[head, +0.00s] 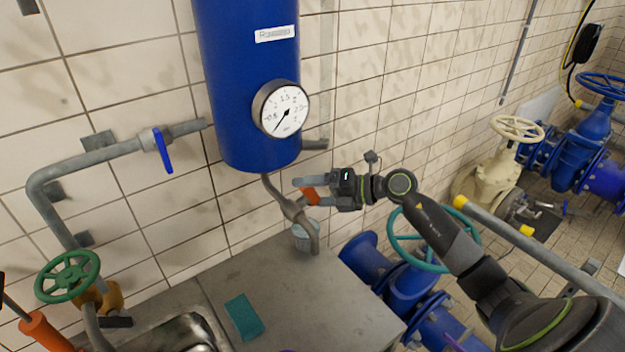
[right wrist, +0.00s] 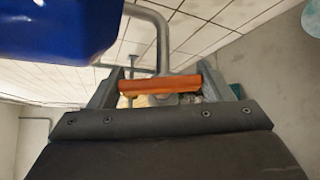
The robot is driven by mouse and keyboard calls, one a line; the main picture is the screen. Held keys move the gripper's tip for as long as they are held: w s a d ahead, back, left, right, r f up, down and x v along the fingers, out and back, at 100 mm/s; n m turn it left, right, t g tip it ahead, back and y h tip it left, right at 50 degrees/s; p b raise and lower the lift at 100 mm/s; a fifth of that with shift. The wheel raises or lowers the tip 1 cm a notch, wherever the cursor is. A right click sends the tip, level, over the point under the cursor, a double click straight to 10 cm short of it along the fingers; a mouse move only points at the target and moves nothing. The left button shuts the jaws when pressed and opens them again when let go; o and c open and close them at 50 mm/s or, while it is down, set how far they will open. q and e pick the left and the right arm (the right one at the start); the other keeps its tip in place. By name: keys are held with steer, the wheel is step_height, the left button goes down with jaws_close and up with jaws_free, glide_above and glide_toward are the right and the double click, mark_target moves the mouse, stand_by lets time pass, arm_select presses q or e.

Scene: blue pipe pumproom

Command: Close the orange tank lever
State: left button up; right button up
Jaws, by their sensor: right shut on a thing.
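The orange tank lever (head: 310,196) sits on the grey drain pipe (head: 280,197) under the blue tank (head: 247,90). My right gripper (head: 308,190) comes in from the right and is shut on the lever, with its fingers on either side of it. In the right wrist view the lever (right wrist: 160,86) lies crosswise between the two fingers (right wrist: 160,88), with the pipe (right wrist: 160,40) behind it. The blue tank (right wrist: 60,28) fills the upper left there. The gripper body hides part of the lever in the head view. My left gripper is not in view.
A pressure gauge (head: 281,109) sits on the tank just above my right gripper. A blue-handled valve (head: 162,149) is on the wall pipe to the left. A metal counter (head: 290,290) with a teal cloth (head: 244,317) lies below. Blue pipework (head: 410,285) stands below my right arm.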

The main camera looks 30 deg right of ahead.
stand_by(0.4)
steer(key=o, duration=1)
steer(key=shift+d, duration=0.1)
steer(key=shift+b+v, duration=1.1)
steer(key=shift+v, duration=7.55)
steer(key=shift+s+r, duration=0.1)
